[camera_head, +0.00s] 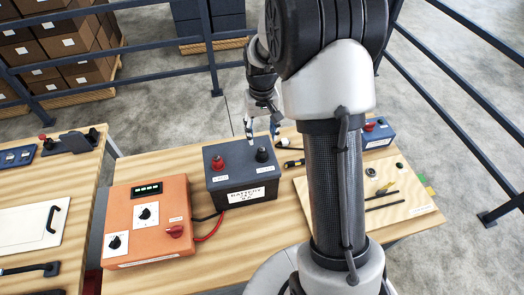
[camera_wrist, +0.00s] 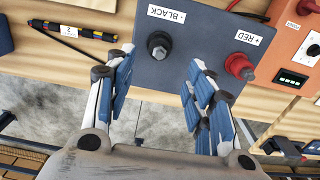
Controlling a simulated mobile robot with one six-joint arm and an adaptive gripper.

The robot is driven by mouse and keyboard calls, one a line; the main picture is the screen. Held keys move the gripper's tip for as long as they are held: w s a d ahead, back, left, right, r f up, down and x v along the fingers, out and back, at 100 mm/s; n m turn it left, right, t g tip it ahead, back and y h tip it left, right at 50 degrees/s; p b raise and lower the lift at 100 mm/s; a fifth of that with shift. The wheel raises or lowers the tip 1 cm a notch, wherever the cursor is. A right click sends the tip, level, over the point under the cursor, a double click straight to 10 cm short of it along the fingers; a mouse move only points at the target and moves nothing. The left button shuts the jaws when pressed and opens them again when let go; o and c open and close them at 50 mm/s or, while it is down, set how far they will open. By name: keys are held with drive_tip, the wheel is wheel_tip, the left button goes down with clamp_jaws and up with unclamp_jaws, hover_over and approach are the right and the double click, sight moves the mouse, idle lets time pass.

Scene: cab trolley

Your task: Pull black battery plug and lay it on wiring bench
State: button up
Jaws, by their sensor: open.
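The black plug (camera_head: 262,155) sits upright on the right of the dark battery box (camera_head: 242,197). In the wrist view, the black plug (camera_wrist: 158,45) is beside the label BLACK, and the battery top (camera_wrist: 200,28) fills the upper middle. My gripper (camera_head: 262,128) is above and just behind the battery. In the wrist view my gripper (camera_wrist: 160,62) is open and empty, with the black plug seen in line with the gap between its fingertips. The wooden bench (camera_head: 240,250) carries the battery; a second wooden bench (camera_head: 85,180) stands left.
A red plug (camera_head: 217,162) sits on the battery's left; it shows near the right finger in the wrist view (camera_wrist: 240,66). An orange control box (camera_head: 148,222) with cables stands left. A pale board (camera_head: 372,190) and small blue box (camera_head: 377,133) lie right. Railings (camera_head: 213,62) stand behind.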

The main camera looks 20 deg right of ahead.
sight(262, 147)
drive_tip(key=shift+f, duration=0.15)
wheel_tip(262, 147, down, 9)
drive_tip(key=b, duration=0.6)
drive_tip(key=shift+c, duration=0.3)
idle(0.8)
clamp_jaws()
idle(0.4)
drive_tip(key=shift+r, duration=0.25)
drive_tip(key=shift+r+p, duration=2.1)
drive_tip(key=shift+r, duration=0.85)
drive_tip(key=shift+f, duration=0.1)
